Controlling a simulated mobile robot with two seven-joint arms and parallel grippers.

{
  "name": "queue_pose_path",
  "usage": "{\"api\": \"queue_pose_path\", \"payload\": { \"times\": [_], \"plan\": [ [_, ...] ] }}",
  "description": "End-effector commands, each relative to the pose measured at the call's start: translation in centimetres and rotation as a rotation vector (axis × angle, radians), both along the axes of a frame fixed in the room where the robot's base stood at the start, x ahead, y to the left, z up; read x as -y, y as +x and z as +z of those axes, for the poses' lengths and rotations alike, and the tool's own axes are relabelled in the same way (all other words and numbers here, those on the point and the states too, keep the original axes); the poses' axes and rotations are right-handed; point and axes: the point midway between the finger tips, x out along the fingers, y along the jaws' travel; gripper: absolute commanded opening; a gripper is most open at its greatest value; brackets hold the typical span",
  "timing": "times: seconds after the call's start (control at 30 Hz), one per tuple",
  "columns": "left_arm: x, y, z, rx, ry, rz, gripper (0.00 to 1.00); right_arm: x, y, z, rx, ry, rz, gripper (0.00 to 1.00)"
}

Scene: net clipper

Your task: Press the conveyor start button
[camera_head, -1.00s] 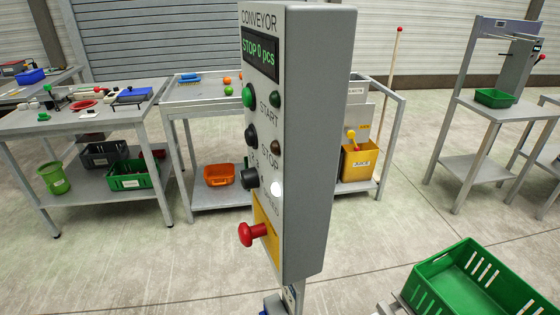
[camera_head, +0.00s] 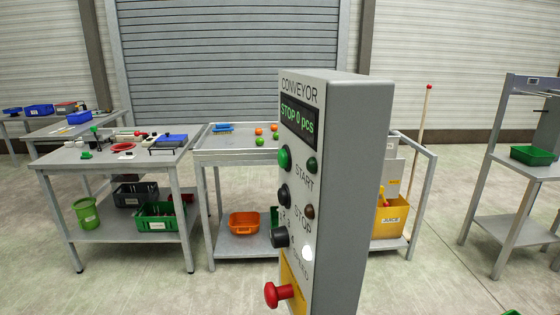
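The grey conveyor control box (camera_head: 345,190) stands upright close in front of me, right of centre, its front panel facing left at a steep angle. Its display (camera_head: 298,117) reads "STOP 0 pcs". The green start button (camera_head: 284,158) is below the display, beside a dark green lamp (camera_head: 312,165) and the word START. The black stop button (camera_head: 284,192) sits lower, then a black speed knob (camera_head: 279,237) and a red mushroom button (camera_head: 277,294) on a yellow plate. Neither of my grippers shows in the head view.
Behind the box is a grey table (camera_head: 205,155) with fruit on top and an orange crate (camera_head: 244,222) below. A cluttered workbench (camera_head: 60,157) stands left, a grey stand (camera_head: 500,225) with a green tray (camera_head: 533,155) right. The floor between is open.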

Motion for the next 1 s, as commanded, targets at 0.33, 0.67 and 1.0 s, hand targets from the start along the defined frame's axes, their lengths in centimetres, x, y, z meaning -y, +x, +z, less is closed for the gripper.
{"api": "queue_pose_path", "payload": {
  "times": [0.33,0.67,1.0],
  "plan": [
    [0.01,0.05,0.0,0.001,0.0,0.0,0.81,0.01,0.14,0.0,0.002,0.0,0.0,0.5],
    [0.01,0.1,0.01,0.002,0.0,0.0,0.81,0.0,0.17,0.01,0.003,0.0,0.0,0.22],
    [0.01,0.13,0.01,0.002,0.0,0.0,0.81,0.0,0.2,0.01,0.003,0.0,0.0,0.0]
  ]
}}
